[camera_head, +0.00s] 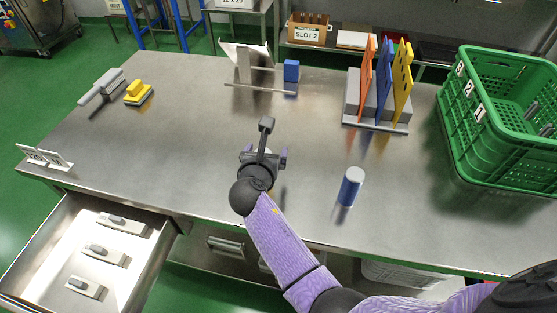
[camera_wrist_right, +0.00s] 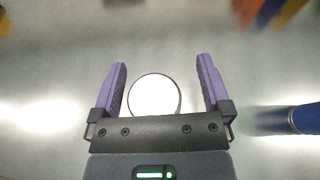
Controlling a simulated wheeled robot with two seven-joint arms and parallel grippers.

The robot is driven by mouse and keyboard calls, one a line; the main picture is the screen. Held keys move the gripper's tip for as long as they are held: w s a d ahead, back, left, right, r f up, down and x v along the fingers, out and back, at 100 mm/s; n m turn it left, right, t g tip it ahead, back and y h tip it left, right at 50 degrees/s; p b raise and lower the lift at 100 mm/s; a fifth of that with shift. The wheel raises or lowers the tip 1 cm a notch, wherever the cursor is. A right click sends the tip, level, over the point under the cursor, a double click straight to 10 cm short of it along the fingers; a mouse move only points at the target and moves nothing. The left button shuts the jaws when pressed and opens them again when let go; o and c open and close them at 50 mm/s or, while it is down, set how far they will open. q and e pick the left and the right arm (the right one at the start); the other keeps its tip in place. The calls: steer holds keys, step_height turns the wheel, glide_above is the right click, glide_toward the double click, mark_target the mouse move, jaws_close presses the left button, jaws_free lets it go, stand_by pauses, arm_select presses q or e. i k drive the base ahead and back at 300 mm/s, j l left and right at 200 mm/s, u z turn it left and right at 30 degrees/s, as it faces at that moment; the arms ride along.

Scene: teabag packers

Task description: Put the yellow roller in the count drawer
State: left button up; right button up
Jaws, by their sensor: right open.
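My right gripper (camera_head: 265,157) is open over the middle of the steel table and points down; it also shows in the wrist view (camera_wrist_right: 162,62). Between its fingers in the wrist view is the round white end of an upright object (camera_wrist_right: 154,95), with a gap to each finger. Its side is hidden, so I cannot tell whether it is the yellow roller. In the head view my gripper mostly covers it. An open drawer (camera_head: 65,245) at the lower left holds three grey pieces with pale bases. My left gripper is not in view.
A blue cylinder with a white top (camera_head: 351,187) stands right of my gripper. A rack with coloured boards (camera_head: 376,122), a green crate (camera_head: 500,160), a blue block (camera_head: 291,71) and a yellow block (camera_head: 137,92) are around. Small signs (camera_head: 45,157) stand above the drawer.

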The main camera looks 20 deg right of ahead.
mark_target(106, 276)
steer(key=i+u, duration=0.1)
steer(key=u, duration=0.35)
steer(key=i+u, duration=0.1)
steer(key=u, duration=0.35)
steer(key=i+u, duration=0.1)
steer(key=u, duration=0.35)
steer(key=l+u, duration=0.1)
steer(key=u, duration=0.35)
